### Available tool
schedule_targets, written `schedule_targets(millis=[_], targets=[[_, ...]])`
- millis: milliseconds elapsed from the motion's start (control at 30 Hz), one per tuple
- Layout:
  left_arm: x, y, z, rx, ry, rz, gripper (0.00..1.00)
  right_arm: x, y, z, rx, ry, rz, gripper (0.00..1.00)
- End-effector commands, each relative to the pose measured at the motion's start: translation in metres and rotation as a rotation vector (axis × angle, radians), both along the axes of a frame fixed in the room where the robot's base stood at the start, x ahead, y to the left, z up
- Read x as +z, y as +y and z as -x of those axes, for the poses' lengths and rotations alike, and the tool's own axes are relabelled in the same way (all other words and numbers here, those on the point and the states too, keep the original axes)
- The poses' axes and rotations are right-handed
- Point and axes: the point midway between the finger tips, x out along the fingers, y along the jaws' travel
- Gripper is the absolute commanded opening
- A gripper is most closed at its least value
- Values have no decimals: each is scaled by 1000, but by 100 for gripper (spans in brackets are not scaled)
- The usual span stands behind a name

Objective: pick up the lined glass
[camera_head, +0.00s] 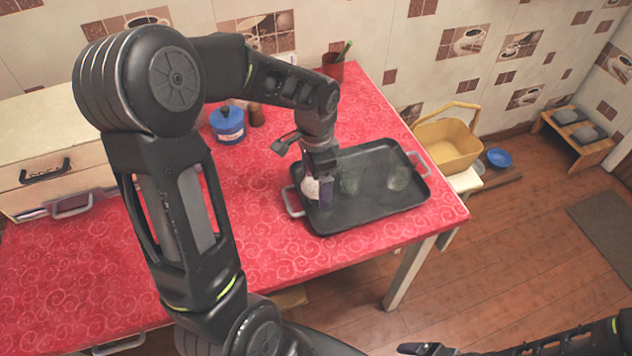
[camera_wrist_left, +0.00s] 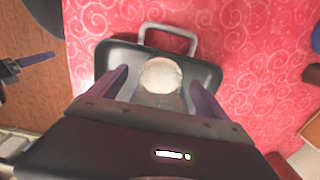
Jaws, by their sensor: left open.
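My left gripper (camera_head: 325,192) points down over the left end of the black tray (camera_head: 330,222). Its jaws are open. In the left wrist view, a round, whitish-topped vessel (camera_wrist_left: 160,74) stands between the two fingers, with a gap on each side; its pale side also shows beside the fingers in the head view (camera_head: 310,188). Two clear glasses stand on the tray, one (camera_head: 349,183) just right of the gripper and one (camera_head: 399,177) near the right end. Lines on any of them are too faint to tell. Part of my right arm (camera_head: 575,338) shows at bottom right; its jaws are unclear.
The tray lies on a red swirl-patterned oilcloth counter (camera_head: 270,250), near its right end. A blue lidded pot (camera_head: 228,125), a brown shaker (camera_head: 256,115) and a red cup (camera_head: 333,67) stand behind. A yellow basket (camera_head: 448,145) sits beyond the counter. The counter's front left is clear.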

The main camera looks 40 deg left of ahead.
Motion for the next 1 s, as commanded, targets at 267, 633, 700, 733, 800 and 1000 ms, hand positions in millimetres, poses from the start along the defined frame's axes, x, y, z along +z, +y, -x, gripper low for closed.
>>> schedule_targets(millis=[267,633,700,733,800,1000], targets=[[0,0,0,0,-1,1,89,0,0,0,0,0,0,85],[1,0,0,0,-1,1,73,0,0,0,0,0,0,85],[1,0,0,0,-1,1,67,0,0,0,0,0,0,85],[1,0,0,0,-1,1,65,0,0,0,0,0,0,85],[1,0,0,0,-1,1,59,0,0,0,0,0,0,85],[1,0,0,0,-1,1,43,0,0,0,0,0,0,85]])
